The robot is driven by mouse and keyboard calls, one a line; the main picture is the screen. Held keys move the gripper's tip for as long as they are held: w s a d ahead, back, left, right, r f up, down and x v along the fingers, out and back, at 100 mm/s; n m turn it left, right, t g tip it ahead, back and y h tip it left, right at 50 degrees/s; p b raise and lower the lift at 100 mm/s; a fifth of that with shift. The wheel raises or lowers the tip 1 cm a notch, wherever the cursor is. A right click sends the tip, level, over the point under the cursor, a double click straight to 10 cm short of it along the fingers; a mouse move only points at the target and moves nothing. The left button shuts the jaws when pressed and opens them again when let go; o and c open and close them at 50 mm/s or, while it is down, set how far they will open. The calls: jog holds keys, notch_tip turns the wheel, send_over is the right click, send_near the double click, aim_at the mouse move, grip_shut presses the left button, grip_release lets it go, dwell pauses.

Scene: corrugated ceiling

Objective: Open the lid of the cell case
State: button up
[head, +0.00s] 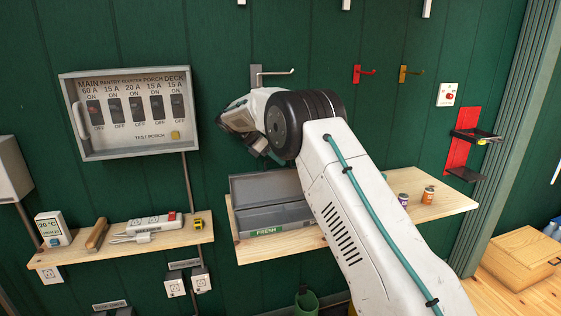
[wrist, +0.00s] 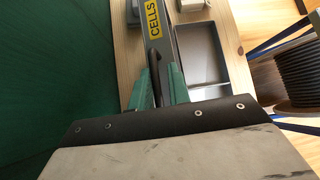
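The grey cell case (head: 268,217) stands on the wooden shelf at the middle right. Its front label reads FRESH. Its lid (head: 262,186) is raised at the back near the wall, and the inside shows in front of it. In the wrist view the lid (wrist: 189,45) is a narrow grey strip with a yellow CELLS label, and an open compartment (wrist: 205,55) lies to its right. My gripper (wrist: 160,85) has its teal fingers beside the lid and a dark handle (wrist: 153,60). I cannot tell whether they press on it. In the head view the fingertips are hidden.
Two small bottles (head: 428,195) stand on the same shelf (head: 455,202), right of my arm. A left shelf (head: 75,260) holds a power strip and a thermometer box. A breaker panel (head: 135,112) and hooks (head: 362,73) are on the wall. A wooden box (head: 520,258) stands lower right.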

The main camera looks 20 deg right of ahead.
jog(key=v, duration=0.6)
jog(key=shift+a+r, duration=0.1)
jog(key=shift+a, duration=0.1)
jog(key=shift+w+a+r, duration=0.1)
jog(key=shift+r, duration=0.05)
